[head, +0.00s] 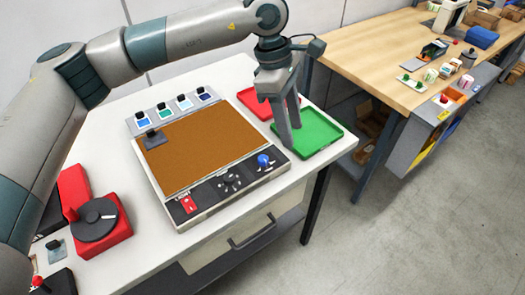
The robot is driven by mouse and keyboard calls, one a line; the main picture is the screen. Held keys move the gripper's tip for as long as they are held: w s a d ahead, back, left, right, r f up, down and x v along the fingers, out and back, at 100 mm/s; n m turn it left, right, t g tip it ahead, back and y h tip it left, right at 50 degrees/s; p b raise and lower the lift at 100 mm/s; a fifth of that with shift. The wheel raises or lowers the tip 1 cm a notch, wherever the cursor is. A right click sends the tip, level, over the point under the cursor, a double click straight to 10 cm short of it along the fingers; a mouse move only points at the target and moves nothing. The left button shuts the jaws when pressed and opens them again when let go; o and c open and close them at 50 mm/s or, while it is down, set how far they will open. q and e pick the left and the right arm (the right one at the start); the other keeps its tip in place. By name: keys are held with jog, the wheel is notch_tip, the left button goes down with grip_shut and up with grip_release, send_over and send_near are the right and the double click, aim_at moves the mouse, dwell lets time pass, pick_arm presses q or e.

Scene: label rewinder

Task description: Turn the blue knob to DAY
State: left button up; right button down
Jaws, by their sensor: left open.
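The blue knob (264,161) sits at the right end of the dark control strip (210,193) along the front edge of the brown-topped panel. Its marking and any DAY label are too small to read. My left gripper (290,140) points down over the green tray's left side, to the right of and a little behind the knob. It is apart from the knob, open, and I see nothing between its fingers. My right gripper does not show.
The green tray (322,139) and a red tray (254,104) lie right of the brown panel (205,146). A black knob (231,180) and a red switch (187,204) share the strip. A red device with a dark disc (95,222) stands at left.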

pick_arm(q)
jog(key=w+a+r+t+y, duration=0.1)
jog(key=w+a+r+y, duration=0.1)
jog(key=w+a, duration=0.3)
jog(key=shift+a+t+y, duration=0.3)
jog(key=shift+a+y, duration=0.1)
jog(key=shift+a, duration=0.15)
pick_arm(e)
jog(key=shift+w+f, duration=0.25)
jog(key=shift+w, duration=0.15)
pick_arm(q)
jog(key=shift+f, duration=0.2)
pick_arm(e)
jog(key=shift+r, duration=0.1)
pick_arm(q)
jog(key=p, duration=0.7)
send_near(262, 158)
notch_tip(262, 158, down, 7)
jog(key=shift+r, duration=0.1)
jog(key=shift+f, duration=0.8)
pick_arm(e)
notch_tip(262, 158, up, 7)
pick_arm(q)
jog(key=c, duration=1.1)
